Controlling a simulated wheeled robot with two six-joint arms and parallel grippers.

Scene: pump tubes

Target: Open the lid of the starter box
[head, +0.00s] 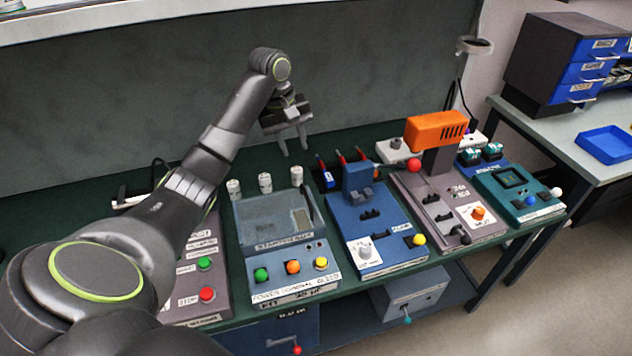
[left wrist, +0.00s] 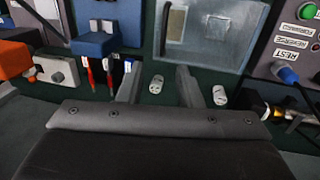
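The starter box (head: 275,245) is a grey, labelled box on the blue-grey power control block in the head view. Its lid (head: 262,217), with a pale translucent pane, lies down over the box and looks shut. In the left wrist view the lid (left wrist: 212,35) fills the upper middle. My left gripper (head: 293,152) hangs above and behind the lid's back right corner, fingers pointing down. It is open and empty, apart from the lid. In the left wrist view its fingers (left wrist: 156,74) stand apart with a white cap showing between them. My right gripper is not in view.
White capped cylinders (head: 265,183) stand just behind the box. Green, orange and yellow buttons (head: 292,267) line its front. To the right are a blue module (head: 375,235), red and blue pens (head: 342,160) and an orange block (head: 437,130). My left arm covers the left side.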

